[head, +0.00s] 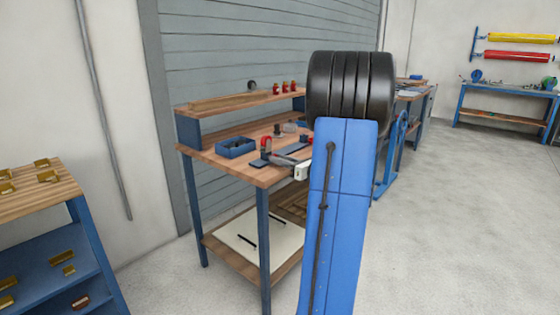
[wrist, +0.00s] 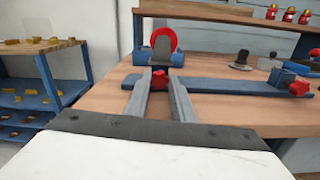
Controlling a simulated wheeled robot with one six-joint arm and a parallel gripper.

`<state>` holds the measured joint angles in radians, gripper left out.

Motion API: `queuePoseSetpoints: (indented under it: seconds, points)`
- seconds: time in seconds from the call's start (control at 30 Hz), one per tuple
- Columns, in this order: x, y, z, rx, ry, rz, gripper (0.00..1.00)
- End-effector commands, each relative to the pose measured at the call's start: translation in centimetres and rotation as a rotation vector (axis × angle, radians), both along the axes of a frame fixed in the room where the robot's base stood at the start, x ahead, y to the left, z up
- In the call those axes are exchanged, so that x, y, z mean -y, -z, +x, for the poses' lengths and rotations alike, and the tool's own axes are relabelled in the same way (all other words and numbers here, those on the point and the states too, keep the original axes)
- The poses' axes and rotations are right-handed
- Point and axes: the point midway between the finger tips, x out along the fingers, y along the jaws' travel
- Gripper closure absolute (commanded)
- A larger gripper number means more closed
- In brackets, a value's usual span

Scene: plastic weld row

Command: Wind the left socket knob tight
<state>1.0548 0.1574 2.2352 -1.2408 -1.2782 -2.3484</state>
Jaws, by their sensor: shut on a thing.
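A red star-shaped knob (wrist: 159,79) sits at the left part of a blue bar fixture (wrist: 222,90) on the workbench. In the wrist view my gripper (wrist: 159,73) reaches forward with one finger on each side of this left knob, shut on it. The fingers hide parts of the knob and bar. A second red knob (wrist: 299,88) stands at the right end of the bar, apart from my gripper. Behind the left knob, a red ring (wrist: 163,38) with a grey part stands between blue blocks. In the head view my arm hides much of the fixture.
The workbench (head: 190,151) has a raised back shelf (head: 215,104) with several small red items. A blue bin (head: 235,148) lies left of the fixture. A shelf unit (head: 62,185) with brass-coloured parts stands further left.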

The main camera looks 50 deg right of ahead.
Motion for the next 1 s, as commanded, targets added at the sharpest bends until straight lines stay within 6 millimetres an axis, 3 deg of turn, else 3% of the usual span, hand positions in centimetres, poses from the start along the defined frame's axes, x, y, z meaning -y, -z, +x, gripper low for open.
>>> queuePoseSetpoints:
  seconds: [0.5, 1.0]
  points:
    - [0.11, 0.03, -0.02, -0.027, 0.001, 0.340, 1.00]
    - [0.14, 0.04, -0.03, -0.033, 0.001, 0.415, 1.00]
